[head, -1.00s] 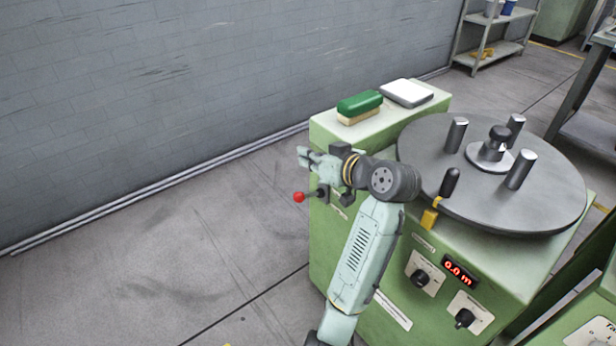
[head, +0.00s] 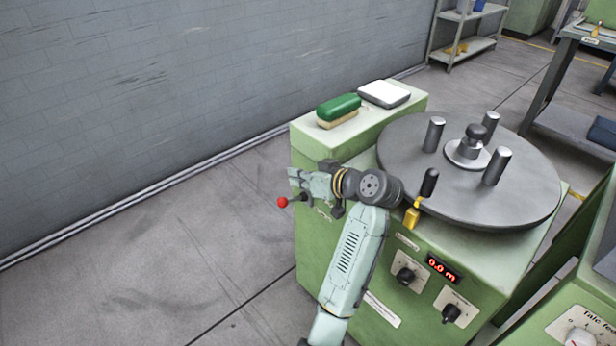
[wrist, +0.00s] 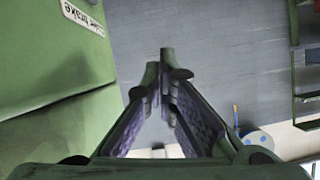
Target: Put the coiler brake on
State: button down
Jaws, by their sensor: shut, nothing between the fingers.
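The green coiler machine (head: 470,268) carries a round grey turntable (head: 400,160) with upright metal posts. A lever with a red ball knob (head: 282,202) sticks out from its left side. A label ending in "brake" (wrist: 82,17) shows on a green panel at the upper left of the wrist view. My gripper (head: 292,178) is shut and empty, just above the red knob in the head view; I cannot tell whether it touches the lever. Its fingertips (wrist: 160,62) converge in the wrist view, where no red knob shows. A black handle with a yellow base (head: 427,184) stands at the turntable's front edge.
A green and tan brush-like block (head: 338,111) and a white-topped grey box (head: 384,93) lie on the machine's back ledge. The front panel has a red display (head: 443,268) and black knobs. Open floor (head: 160,260) lies to the left, before a grey wall (head: 200,80).

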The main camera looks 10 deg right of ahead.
aim_at(287, 201)
jog(key=x, duration=0.4)
jog(key=shift+r+p, duration=0.1)
jog(key=shift+p, duration=0.25)
jog(key=f, duration=0.4)
jog(key=shift+s+a+f+p, duration=0.1)
jog(key=shift+s+p, duration=0.25)
jog(key=shift+s+f, duration=0.1)
jog(key=shift+f, duration=0.05)
jog(key=shift+s+a+f+n+b, duration=0.15)
jog(key=shift+a+n+b, duration=0.15)
jog(key=shift+b, duration=0.25)
